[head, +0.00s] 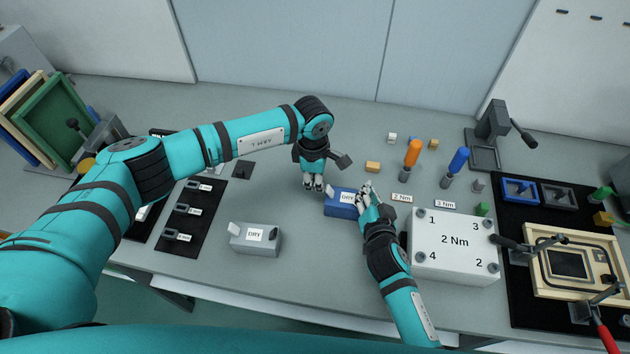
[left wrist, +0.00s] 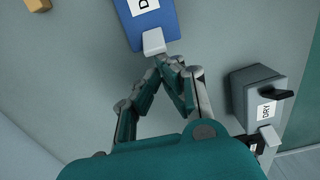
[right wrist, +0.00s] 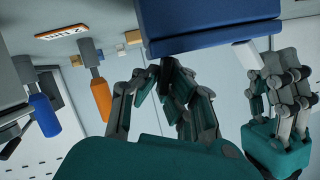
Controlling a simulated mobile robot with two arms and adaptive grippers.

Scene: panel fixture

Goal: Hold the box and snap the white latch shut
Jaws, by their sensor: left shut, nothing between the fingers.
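The blue box (head: 341,207) with a DRY label sits on the grey bench. Its white latch (head: 330,191) sticks out at the left end, and it also shows in the left wrist view (left wrist: 153,41). My left gripper (head: 313,187) is shut and empty just left of that latch; its fingertips (left wrist: 168,61) are close to it, and contact is unclear. My right gripper (head: 367,190) is at the box's right end. In the right wrist view its fingertips (right wrist: 166,66) are close together by the blue box (right wrist: 210,30); whether they grip it is unclear.
A grey box (head: 256,240) with a DRY label and a white latch stands nearer the front. A white 2 Nm block (head: 452,246) is close right of my right arm. Orange (head: 412,153) and blue (head: 458,160) screwdrivers stand behind.

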